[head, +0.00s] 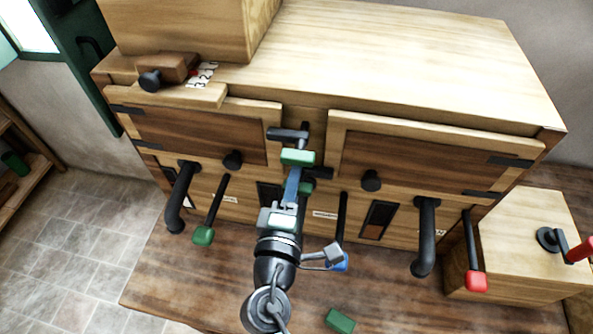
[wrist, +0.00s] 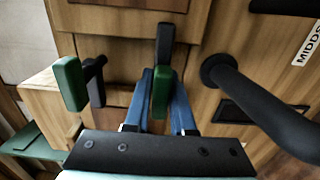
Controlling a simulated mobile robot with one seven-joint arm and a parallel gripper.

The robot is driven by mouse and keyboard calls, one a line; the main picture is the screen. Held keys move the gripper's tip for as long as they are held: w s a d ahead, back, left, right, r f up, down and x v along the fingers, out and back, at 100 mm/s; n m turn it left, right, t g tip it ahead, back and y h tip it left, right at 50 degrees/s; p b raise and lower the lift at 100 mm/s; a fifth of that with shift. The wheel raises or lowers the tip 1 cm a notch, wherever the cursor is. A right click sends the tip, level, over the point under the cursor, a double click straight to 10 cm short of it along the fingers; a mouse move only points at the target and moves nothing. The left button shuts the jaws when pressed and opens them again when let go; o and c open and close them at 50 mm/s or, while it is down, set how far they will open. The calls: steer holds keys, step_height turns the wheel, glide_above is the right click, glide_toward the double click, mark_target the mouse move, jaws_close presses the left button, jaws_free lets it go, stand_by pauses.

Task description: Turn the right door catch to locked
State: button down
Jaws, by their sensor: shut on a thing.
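Two wooden doors show in the head view, the left door (head: 190,132) and the right door (head: 420,165), with a post between them. On the post are two black catches with green grips. The upper catch (head: 288,134) has its bar lying to the left. The lower catch (head: 319,172) has its black end lying to the right, by the right door's edge. My gripper (head: 293,188) reaches up to the lower catch. In the wrist view my gripper (wrist: 163,108) is shut on the lower catch's green grip (wrist: 163,92); the upper catch's green grip (wrist: 70,84) is apart at the left.
Black spouts (head: 178,198) and (head: 426,240) jut out below the doors. Levers with green (head: 203,236), blue (head: 341,263) and red (head: 476,282) knobs hang there. A green block (head: 340,321) lies on the bench. A wooden box with a red-handled crank (head: 556,243) stands right.

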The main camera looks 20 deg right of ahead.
steer(key=c, duration=1.1)
jaws_free()
steer(key=b+v, duration=0.4)
steer(key=v, duration=0.9)
steer(key=shift+w, duration=0.1)
